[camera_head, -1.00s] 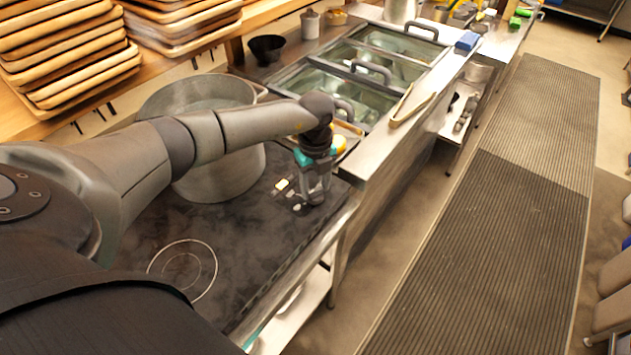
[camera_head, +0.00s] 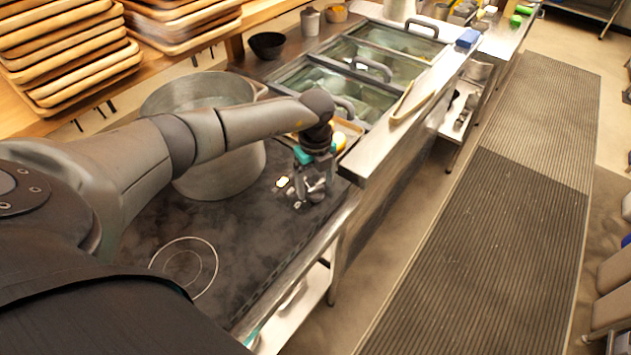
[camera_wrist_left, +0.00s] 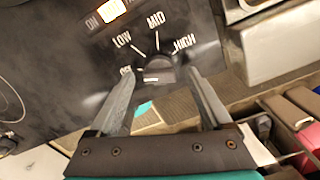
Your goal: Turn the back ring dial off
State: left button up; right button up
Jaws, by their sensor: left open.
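A dark dial (camera_wrist_left: 158,70) sits on the black cooktop in the left wrist view, with the labels OFF, LOW, MID and HIGH around it. I cannot tell which label it points to. A lit ON indicator (camera_wrist_left: 111,11) glows beside the scale; it also shows in the head view (camera_head: 282,182). My left gripper (camera_wrist_left: 157,77) is open, with one finger on each side of the dial; I cannot tell whether they touch it. In the head view my left gripper (camera_head: 314,186) is low over the cooktop's right side. My right gripper is not in view.
A large metal pot (camera_head: 222,170) stands on the cooktop behind my left forearm. A ring marking (camera_head: 184,268) lies bare at the front of the cooktop. Lidded glass bins (camera_head: 352,88) and a steel counter edge (camera_head: 385,150) lie beyond the gripper.

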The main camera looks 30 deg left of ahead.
aim_at(315, 188)
pick_arm(q)
notch_tip(315, 188, up, 15)
jog(key=shift+r, duration=0.15)
dwell(0.4)
jog(key=shift+s, duration=0.15)
dwell(0.4)
